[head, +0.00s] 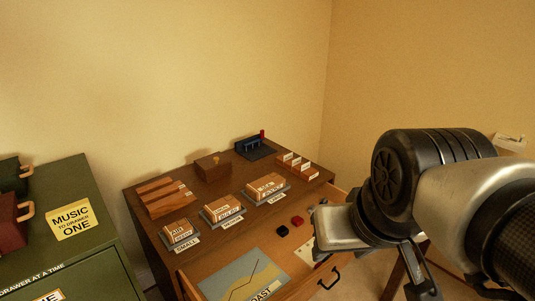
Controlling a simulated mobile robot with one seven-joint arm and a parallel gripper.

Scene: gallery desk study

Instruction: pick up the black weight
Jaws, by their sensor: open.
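The black weight (283,231) is a small dark block. It lies in the open wooden drawer, just left of a small red block (297,220). My gripper (319,222) is at the right, partly hidden behind my own wrist. It is open, with nothing seen between its fingers. It shows to the right of the black weight, apart from it in the picture; its height above the drawer is hard to tell.
A map sheet (243,277) lies in the drawer, left of the weights. The drawer front has a dark handle (329,279). Labelled boxes (222,208) and a dark blue stand (254,148) are on the desk. A green cabinet (70,255) stands left.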

